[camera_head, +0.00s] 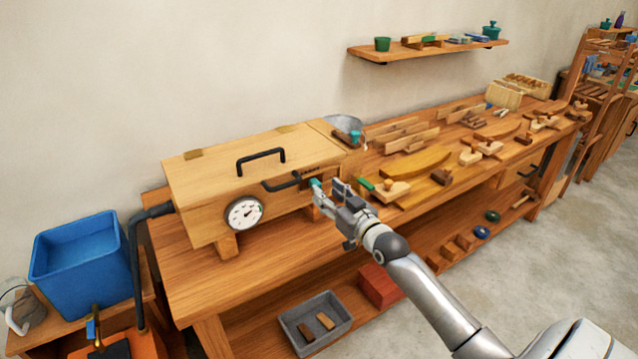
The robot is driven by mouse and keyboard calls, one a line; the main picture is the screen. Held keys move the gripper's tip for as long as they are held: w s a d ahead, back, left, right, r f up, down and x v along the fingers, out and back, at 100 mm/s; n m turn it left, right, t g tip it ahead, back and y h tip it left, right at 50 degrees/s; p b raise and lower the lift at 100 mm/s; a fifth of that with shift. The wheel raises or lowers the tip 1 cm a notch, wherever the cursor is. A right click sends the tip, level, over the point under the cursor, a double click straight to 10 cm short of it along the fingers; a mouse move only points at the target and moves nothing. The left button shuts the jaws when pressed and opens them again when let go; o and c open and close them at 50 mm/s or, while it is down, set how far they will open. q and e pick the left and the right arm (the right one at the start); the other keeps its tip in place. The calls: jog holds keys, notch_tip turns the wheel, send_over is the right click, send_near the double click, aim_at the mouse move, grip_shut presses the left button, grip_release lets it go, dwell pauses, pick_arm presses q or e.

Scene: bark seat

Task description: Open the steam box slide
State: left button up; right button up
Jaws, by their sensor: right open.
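The steam box (215,180) is a long light-wood box on the left part of the workbench. It has a black handle (261,156) on its lid and a round white dial (244,212) on its front. On the front, right of the dial, is a dark slide (282,182) with a black bar and a small teal end (315,184). My right gripper (326,197) is open at the slide's right end, close to the teal tip. I cannot tell whether it touches it. My left gripper is not in view.
The workbench (270,260) holds clamps and wooden parts to the right of the box. A black hose (135,250) runs into the box's left side near a blue tub (80,256). A grey tray (315,322) sits on the lower shelf. A wall shelf (425,50) hangs above.

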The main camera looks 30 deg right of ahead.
aim_at(319, 185)
jog(key=shift+w+d, duration=0.1)
jog(key=shift+w, duration=2.35)
grip_shut()
